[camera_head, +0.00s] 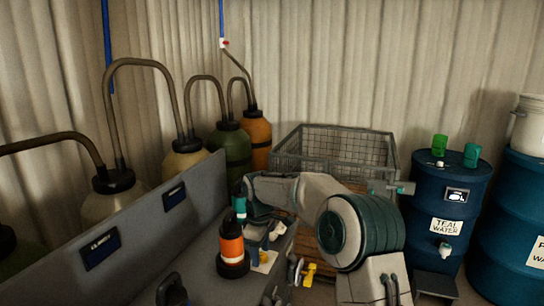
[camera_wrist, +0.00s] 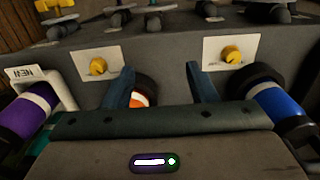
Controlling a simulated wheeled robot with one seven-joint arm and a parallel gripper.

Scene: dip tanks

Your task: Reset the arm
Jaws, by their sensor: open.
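My arm bends across the middle of the head view, its elbow beside the grey bench. My gripper (camera_head: 262,232) hangs over the bench near an orange-and-black cylinder with a white band (camera_head: 231,243). In the wrist view the two dark blue fingers of my gripper (camera_wrist: 160,82) stand wide apart. A partly hidden round thing with orange and white (camera_wrist: 143,92) shows behind the left finger. I see nothing held between the fingers.
The wrist view shows a purple cylinder (camera_wrist: 30,108) at left, a blue one (camera_wrist: 282,104) at right, and yellow knobs (camera_wrist: 232,54) ahead. In the head view a wire crate (camera_head: 335,150) stands behind my arm, blue drums (camera_head: 440,205) stand right, and hosed jugs (camera_head: 185,160) stand left.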

